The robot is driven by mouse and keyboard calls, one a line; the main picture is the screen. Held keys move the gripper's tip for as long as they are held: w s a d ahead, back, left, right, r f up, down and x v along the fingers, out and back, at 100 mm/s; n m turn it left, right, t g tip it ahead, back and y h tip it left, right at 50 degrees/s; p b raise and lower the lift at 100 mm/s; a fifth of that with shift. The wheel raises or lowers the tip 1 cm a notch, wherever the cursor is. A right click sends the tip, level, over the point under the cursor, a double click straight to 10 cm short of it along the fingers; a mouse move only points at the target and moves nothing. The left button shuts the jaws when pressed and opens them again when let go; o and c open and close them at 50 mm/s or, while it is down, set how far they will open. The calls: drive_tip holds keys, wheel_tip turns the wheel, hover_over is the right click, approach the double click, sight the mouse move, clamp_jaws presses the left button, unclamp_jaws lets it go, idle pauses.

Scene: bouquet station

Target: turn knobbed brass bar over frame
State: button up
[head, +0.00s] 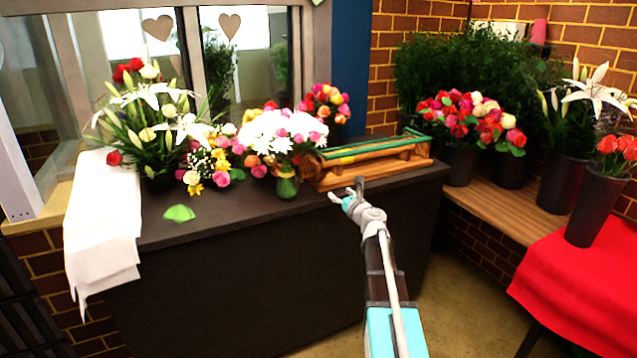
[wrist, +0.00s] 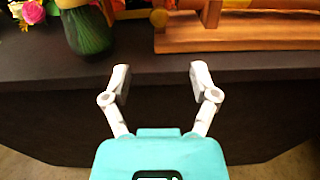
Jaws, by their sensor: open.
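The wooden frame (head: 378,173) sits on the dark counter, right of the flowers. Its lower boards also show in the wrist view (wrist: 235,38). A small round brass knob (wrist: 158,18) shows at the frame's left end at the top of the wrist view. The rest of the brass bar is cut off there, and I cannot clearly make it out in the head view. My gripper (head: 347,191) is open and empty, in front of the counter's front edge. In the wrist view its two fingers (wrist: 158,78) are spread apart, below the knob and touching nothing.
A green vase (wrist: 88,32) of flowers stands left of the frame on the dark counter (head: 230,222). A green leaf (head: 179,213) and white sheets (head: 103,215) lie farther left. Flower buckets (head: 511,168) stand on the right bench, with a red cloth (head: 580,280) before them.

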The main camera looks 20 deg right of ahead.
sight(322, 177)
drive_tip(key=shift+w, duration=0.1)
drive_tip(key=w, duration=1.3)
drive_tip(key=shift+w+a, duration=0.3)
